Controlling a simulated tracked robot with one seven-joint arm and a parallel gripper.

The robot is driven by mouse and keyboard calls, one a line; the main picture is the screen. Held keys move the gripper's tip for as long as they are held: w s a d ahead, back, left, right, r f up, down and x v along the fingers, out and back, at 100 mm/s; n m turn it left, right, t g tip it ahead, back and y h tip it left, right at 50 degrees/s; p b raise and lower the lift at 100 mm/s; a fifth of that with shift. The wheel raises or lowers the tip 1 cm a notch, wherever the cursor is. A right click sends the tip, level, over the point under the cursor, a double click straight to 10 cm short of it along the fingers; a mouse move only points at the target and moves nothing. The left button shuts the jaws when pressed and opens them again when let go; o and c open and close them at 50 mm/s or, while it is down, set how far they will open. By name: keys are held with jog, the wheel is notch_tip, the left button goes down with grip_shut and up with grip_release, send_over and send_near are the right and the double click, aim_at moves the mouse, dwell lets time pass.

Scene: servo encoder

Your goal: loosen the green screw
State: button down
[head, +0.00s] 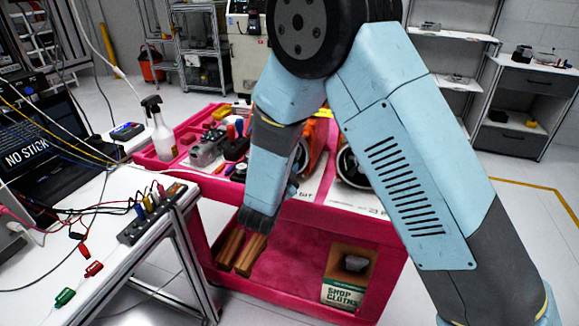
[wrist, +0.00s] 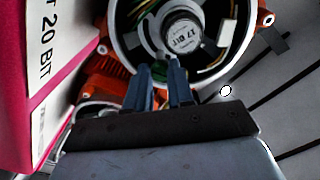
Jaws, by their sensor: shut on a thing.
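An orange servo with a round, open silver housing (wrist: 228,62) fills the top of the wrist view. Its central dark encoder hub carries a white label reading "17 BIT" (wrist: 186,38). My gripper (wrist: 162,74) is at the near lower side of this hub, its two blue-grey fingers pointing into the housing. Most of the screw is hidden by the fingers. In the head view my arm hides the fingertips and part of the servos.
Orange servos (head: 315,147) stand on the pink cart (head: 330,218), with a white label strip reading "20 BIT" (wrist: 45,40) near its edge. Tools and a spray bottle (head: 162,135) crowd the cart's left. A white bench (head: 105,225) with wires and a laptop stands at left.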

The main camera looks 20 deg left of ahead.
jog(key=shift+m, duration=1.9)
jog(key=shift+d, duration=0.1)
jog(key=shift+f, duration=0.1)
jog(key=c, duration=1)
grip_release()
jog(key=shift+o, duration=0.2)
jog(key=s+a, duration=0.1)
jog(key=s, duration=1.2)
jog(key=shift+s, duration=0.4)
jog(key=shift+a, duration=0.1)
